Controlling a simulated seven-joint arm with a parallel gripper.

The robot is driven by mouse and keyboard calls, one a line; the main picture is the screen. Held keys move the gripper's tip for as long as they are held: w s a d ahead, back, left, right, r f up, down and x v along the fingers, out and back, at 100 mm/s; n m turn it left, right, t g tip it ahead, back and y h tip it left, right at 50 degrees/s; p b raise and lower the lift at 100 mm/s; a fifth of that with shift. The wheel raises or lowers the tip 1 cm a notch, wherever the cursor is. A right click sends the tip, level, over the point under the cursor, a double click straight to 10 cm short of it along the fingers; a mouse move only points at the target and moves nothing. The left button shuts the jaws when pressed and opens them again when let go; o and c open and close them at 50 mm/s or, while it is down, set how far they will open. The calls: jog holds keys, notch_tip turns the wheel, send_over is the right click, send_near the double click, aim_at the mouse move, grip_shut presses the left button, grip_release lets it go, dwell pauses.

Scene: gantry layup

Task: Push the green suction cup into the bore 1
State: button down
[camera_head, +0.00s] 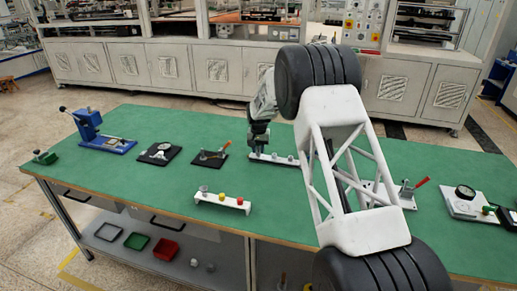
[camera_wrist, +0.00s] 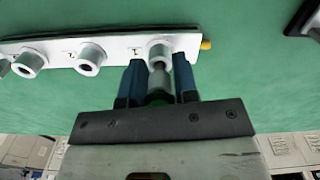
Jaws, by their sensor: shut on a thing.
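The white bar with round bores (camera_wrist: 112,46) lies across the top of the wrist view; it also shows in the head view (camera_head: 284,161), partly hidden by my arm. A grey end of the held part points at the rightmost bore (camera_wrist: 160,49) in that view. The end appears at or very near the bore mouth; whether it is inside I cannot tell. In the head view my gripper (camera_head: 258,140) is above the bar's left end.
A second white bar (camera_head: 222,202) with grey, yellow and red cups stands in front.

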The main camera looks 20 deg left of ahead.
jog(key=shift+f, duration=0.65)
jog(key=c, duration=0.8)
grip_release()
jog(key=shift+r, duration=0.15)
jog(key=shift+r, duration=3.75)
